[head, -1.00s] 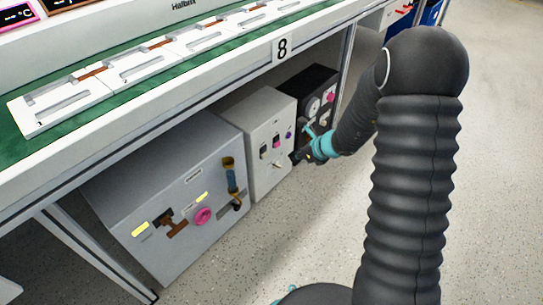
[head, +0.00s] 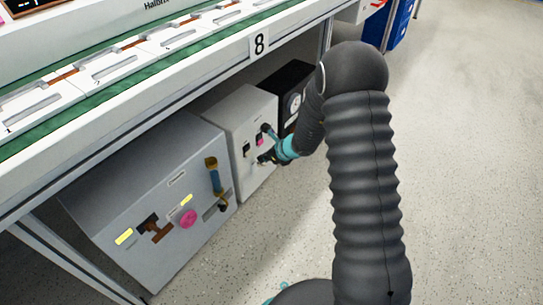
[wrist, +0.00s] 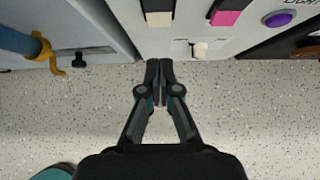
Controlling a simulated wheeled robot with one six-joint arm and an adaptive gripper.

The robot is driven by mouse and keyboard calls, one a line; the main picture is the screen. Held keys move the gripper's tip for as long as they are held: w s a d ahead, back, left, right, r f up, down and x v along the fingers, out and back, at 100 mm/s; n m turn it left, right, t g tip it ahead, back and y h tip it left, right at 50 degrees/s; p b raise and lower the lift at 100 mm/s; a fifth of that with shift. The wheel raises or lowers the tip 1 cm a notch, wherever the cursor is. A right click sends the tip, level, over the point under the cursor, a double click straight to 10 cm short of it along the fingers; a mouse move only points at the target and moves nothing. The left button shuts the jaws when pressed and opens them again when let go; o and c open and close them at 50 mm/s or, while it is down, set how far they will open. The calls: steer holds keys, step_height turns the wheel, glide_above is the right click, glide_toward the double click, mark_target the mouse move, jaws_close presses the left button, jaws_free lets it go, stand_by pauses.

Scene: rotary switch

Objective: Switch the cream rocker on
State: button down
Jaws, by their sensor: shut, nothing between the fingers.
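The cream rocker (wrist: 159,18) is on the front of the white box, at the top of the wrist view. Its lower part is cream and its upper part is dark. It shows small and dark in the head view (head: 246,151), where its position is not readable. My gripper (wrist: 160,64) is shut and empty, its tips just below the rocker in the wrist view. I cannot tell whether they touch the panel. In the head view my gripper (head: 263,159) is in front of the panel, just right of the rocker.
A pink rocker (wrist: 229,14), a purple button (wrist: 279,19) and a small cream toggle (wrist: 199,49) are to the right on the panel. A large grey box (head: 150,185) with a blue-handled lever (head: 213,175) stands left, a black box (head: 294,80) right. The floor in front is clear.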

mark_target(249, 152)
steer(key=w+a, duration=0.1)
steer(key=w+a+f, duration=0.1)
steer(key=a, duration=0.1)
steer(key=shift+w+a+p, duration=0.25)
steer(key=shift+w+p, duration=0.05)
steer(key=shift+w+a+b, duration=0.1)
steer(key=shift+a+b, duration=0.05)
steer(key=shift+b, duration=0.15)
steer(key=shift+w+r+p, duration=0.1)
steer(key=shift+r+p, duration=0.4)
steer(key=shift+r, duration=0.35)
